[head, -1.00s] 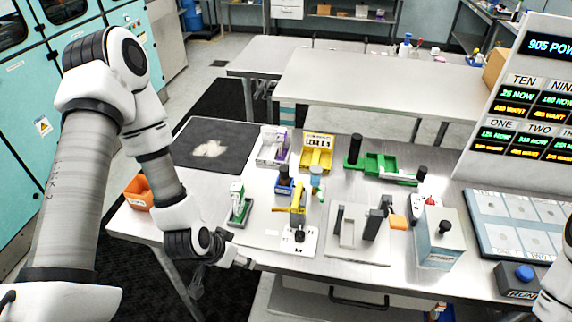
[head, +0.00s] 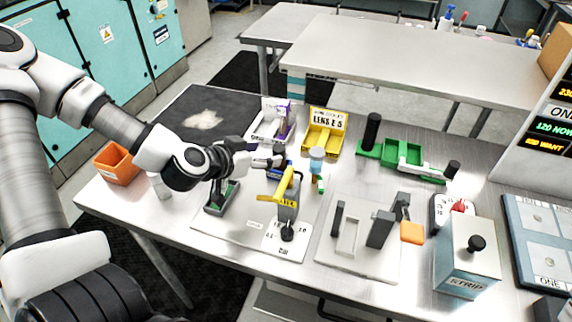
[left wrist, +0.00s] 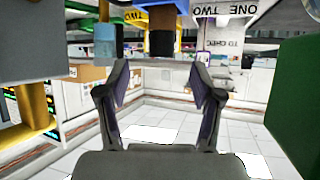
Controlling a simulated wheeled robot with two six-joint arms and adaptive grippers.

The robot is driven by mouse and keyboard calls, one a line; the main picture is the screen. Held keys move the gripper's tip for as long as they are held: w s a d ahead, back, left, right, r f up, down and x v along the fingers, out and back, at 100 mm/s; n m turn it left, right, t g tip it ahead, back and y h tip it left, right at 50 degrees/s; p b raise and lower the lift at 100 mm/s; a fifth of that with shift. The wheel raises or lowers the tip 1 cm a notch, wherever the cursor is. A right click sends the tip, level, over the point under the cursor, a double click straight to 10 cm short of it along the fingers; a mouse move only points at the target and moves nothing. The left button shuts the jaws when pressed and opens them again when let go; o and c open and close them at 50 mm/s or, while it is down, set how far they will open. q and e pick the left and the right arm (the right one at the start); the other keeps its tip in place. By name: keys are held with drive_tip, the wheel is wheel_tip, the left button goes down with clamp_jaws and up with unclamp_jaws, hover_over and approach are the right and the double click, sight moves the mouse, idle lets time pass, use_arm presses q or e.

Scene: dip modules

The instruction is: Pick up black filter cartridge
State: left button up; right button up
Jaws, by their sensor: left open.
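The fingers hold nothing. My right gripper is out of view.
A green stand (head: 402,154) carries a black cylinder (head: 371,130). A green-and-grey fixture (head: 221,197) is left of the gripper. An orange bin (head: 117,163) sits far left.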

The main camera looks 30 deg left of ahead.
sight(274, 152)
use_arm(q)
drive_tip(key=b, duration=0.1)
drive_tip(key=f+b, duration=0.1)
drive_tip(key=shift+w+f+b, duration=0.1)
drive_tip(key=shift+w+b, duration=0.2)
drive_tip(key=shift+b, duration=0.1)
drive_tip(key=shift+w+d, duration=0.15)
drive_tip(key=shift+w, duration=0.2)
drive_tip(key=b+x, duration=0.1)
drive_tip(key=x, duration=0.3)
drive_tip(key=shift+w+b, duration=0.2)
drive_tip(key=shift+b, duration=0.15)
drive_tip(key=shift+w+f, duration=0.2)
drive_tip(key=shift+w, duration=0.35)
drive_tip(key=shift+s, duration=0.15)
drive_tip(key=c, duration=0.9)
clamp_jaws()
